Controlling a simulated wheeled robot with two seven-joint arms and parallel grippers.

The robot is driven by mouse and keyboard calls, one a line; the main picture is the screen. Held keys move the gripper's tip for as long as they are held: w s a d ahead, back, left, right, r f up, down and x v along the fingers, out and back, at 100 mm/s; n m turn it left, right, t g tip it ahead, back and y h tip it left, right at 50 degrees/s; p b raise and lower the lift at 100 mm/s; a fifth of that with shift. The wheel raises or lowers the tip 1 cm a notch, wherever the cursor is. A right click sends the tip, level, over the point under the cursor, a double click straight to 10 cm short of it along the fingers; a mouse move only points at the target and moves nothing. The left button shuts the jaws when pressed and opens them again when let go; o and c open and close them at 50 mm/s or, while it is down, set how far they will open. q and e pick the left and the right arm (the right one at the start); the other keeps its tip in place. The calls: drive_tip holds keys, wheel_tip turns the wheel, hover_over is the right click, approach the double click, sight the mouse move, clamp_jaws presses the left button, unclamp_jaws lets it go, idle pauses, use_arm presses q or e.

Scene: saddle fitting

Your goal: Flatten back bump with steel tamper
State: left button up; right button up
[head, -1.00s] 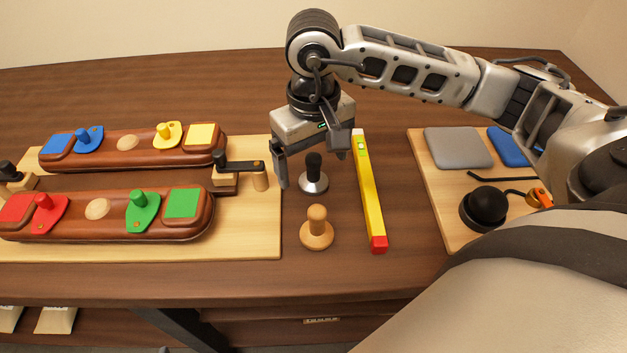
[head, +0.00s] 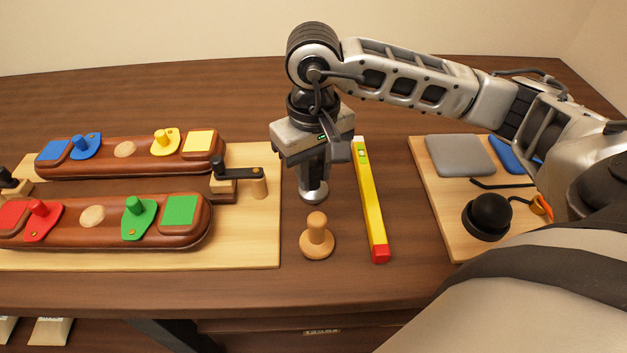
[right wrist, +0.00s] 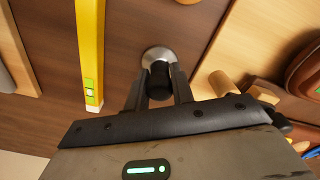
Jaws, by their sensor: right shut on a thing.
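The steel tamper (head: 313,193) stands upright on the dark table, with a shiny round base; in the right wrist view its base and black handle (right wrist: 158,76) show between the fingers. My right gripper (head: 314,176) is shut on its handle, from above. Two brown saddle bars lie on the light wooden board at the left. The back bar has a pale oval bump (head: 125,149) on its top, between a blue and a yellow tab. The front bar has a similar bump (head: 92,216). My left gripper is out of view.
A wooden tamper (head: 317,237) stands in front of the steel one. A yellow level (head: 371,205) lies to the right. A clamp with a black lever (head: 237,174) is at the board's right end. A right-hand tray (head: 441,221) holds pads and a black dome.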

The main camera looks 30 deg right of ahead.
sight(314, 163)
drive_tip(key=shift+r, duration=0.1)
idle(0.3)
drive_tip(key=shift+r+p, duration=1.3)
drive_tip(key=shift+r, duration=1.15)
